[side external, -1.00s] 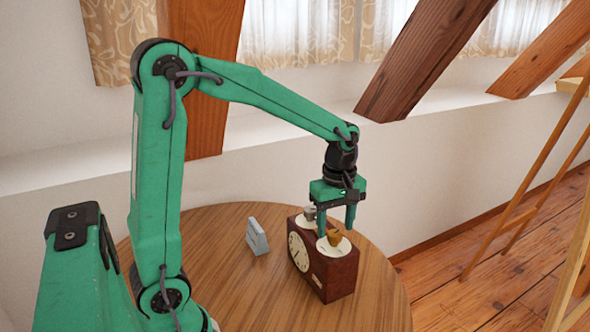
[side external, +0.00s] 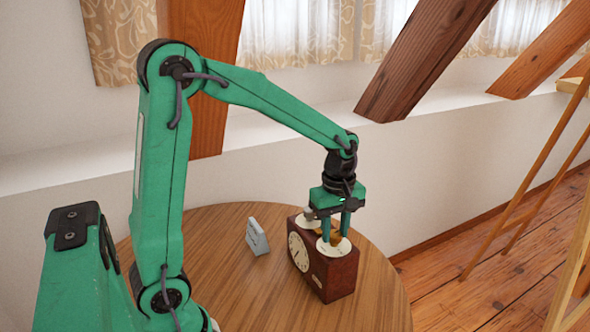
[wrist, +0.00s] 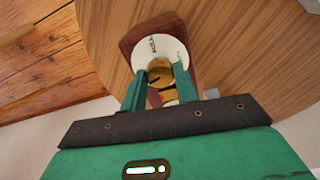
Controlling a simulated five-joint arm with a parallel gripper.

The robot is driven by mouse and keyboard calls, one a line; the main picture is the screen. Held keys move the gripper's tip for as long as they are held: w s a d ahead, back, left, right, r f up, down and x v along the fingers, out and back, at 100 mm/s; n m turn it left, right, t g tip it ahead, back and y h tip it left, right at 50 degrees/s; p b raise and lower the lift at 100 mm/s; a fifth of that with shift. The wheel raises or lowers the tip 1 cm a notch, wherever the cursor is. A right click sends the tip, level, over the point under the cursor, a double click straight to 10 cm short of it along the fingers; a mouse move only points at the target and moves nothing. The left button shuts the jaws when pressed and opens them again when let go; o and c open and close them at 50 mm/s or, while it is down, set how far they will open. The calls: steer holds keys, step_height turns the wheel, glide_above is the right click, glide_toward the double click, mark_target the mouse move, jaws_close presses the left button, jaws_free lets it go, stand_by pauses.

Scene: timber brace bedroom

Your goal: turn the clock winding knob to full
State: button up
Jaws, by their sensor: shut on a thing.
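The clock (side external: 335,282) is a dark red-brown wooden box standing on the round table. It has a pale dial (side external: 298,252) on its front and two pale discs on top. A brass knob (side external: 336,239) sits on the nearer disc; in the wrist view the knob (wrist: 160,72) lies between my green fingers over the white disc (wrist: 150,48). My gripper (side external: 336,231) points down and is shut on this knob, one finger on each side. A grey knob (side external: 309,213) stands on the farther disc, partly hidden by my gripper. The marks on the discs are too small to read.
A small pale grey block-like item (side external: 257,237) stands on the wooden table (side external: 215,245), left of the clock and apart from it. The table's edge curves close behind and right of the clock. Timber braces (side external: 425,60) slope above by the wall.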

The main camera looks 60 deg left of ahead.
steer(key=m, duration=1)
steer(key=shift+m, duration=0.3)
steer(key=m, duration=0.5)
steer(key=shift+r+m, duration=0.1)
steer(key=shift+m, duration=2.4)
steer(key=o, duration=1)
